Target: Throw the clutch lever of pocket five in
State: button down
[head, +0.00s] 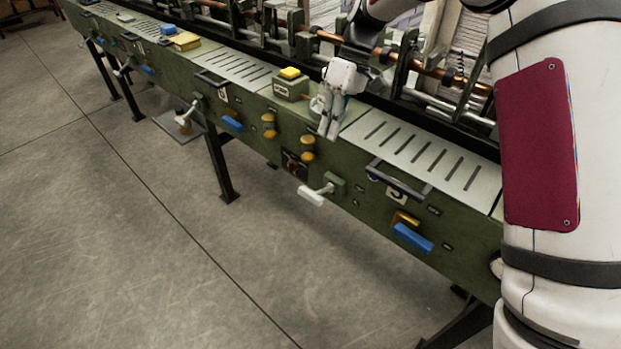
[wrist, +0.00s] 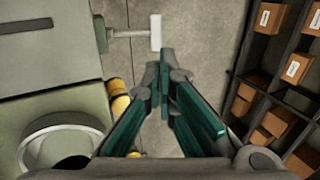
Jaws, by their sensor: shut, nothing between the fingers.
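The clutch lever with a white handle (head: 312,196) sticks out from the front of the green machine, left of a plate (head: 397,194) that seems to read 5. Its shaft comes out of a small green bracket (head: 336,182). In the wrist view the white handle (wrist: 155,32) lies just beyond my fingertips, with its shaft running left to the machine. My gripper (head: 328,134) is shut and empty, above the machine's front edge, pointing down. It is above and slightly right of the lever in the head view. The wrist view shows the fingertips (wrist: 165,58) together, apparently apart from the handle.
Yellow knobs (head: 307,141) sit on the front panel near the lever. A black rail handle (head: 400,180), a blue paddle (head: 413,237) and a slotted cover (head: 430,150) are to the right. A yellow-topped button box (head: 290,84) stands left of my gripper. The floor in front is clear.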

aim_at(309, 193)
jog(key=p+x, duration=0.1)
jog(key=x, duration=1.3)
jog(key=shift+a, duration=0.1)
